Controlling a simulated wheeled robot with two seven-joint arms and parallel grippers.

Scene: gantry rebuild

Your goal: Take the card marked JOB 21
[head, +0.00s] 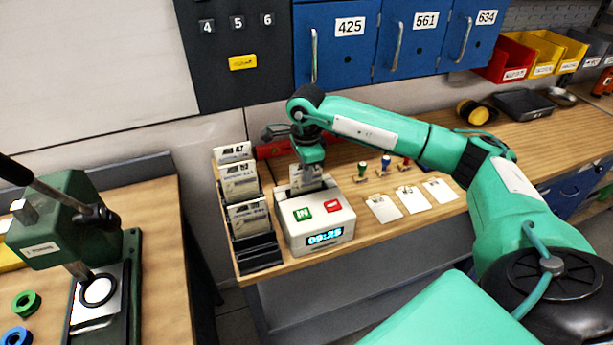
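A white time clock (318,226) stands on the bench, with a green IN button, a red button and a display reading about 09:25. A pale card (304,182) stands upright in the slot on its top; its marking is too small to read. My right gripper (311,172) points down over that slot, with its fingertips at the card's upper edge. Whether the fingers are closed on the card is not clear. A black card rack (256,252) beside the clock on the left holds several upright cards (247,218); I cannot read which is JOB 21. My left gripper is out of view.
Several small cards (411,198) lie flat right of the clock, with stamps (386,164) behind them. Blue lockers (335,40) hang above. A green press (70,225) stands on the separate left bench. My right arm crosses above the right bench.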

